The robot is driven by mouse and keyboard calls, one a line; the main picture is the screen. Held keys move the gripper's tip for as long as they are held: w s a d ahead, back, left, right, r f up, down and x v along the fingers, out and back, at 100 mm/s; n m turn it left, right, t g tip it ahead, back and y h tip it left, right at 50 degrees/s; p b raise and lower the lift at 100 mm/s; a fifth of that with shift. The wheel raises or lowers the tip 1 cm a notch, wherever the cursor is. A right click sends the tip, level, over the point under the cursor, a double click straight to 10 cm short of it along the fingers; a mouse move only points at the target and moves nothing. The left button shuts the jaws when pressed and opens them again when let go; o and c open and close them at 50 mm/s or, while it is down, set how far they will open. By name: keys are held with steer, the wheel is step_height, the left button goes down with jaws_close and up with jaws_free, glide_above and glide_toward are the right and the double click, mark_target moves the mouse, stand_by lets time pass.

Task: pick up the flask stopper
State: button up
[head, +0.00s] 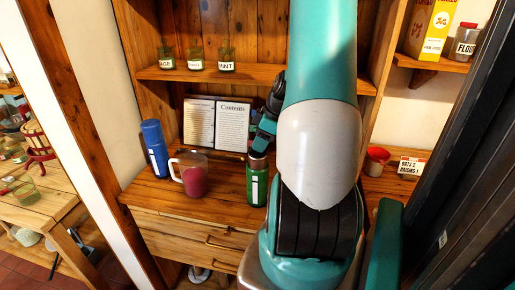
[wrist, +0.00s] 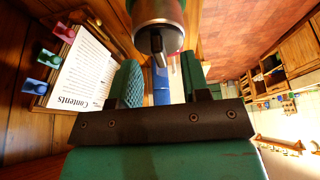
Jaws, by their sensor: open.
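The green flask (head: 257,184) stands upright on the wooden counter, with a pale label and a grey collar at its top. Its top also shows at the upper middle of the wrist view, where the dark flask stopper (wrist: 156,43) sits inside a silver collar. My gripper (head: 262,141) is just above the flask in the head view and partly hides its top. In the wrist view my gripper (wrist: 160,60) is open, its two teal fingers apart. The stopper lies just ahead of the gap between the fingertips. I cannot tell whether either finger touches it.
A pitcher of dark red liquid (head: 193,175) stands left of the green flask, and a blue flask (head: 154,148) is further left. An open book (head: 217,122) leans behind. A shelf (head: 190,73) with labelled green cups is above. A red-rimmed container (head: 377,160) is at right.

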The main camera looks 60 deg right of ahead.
steer(key=shift+w+a+f, duration=0.1)
steer(key=shift+w+f, duration=0.15)
steer(key=shift+f, duration=0.35)
jaws_close()
steer(key=shift+r, duration=0.1)
step_height(320, 180, up, 25)
steer(key=p, duration=0.2)
stand_by(0.6)
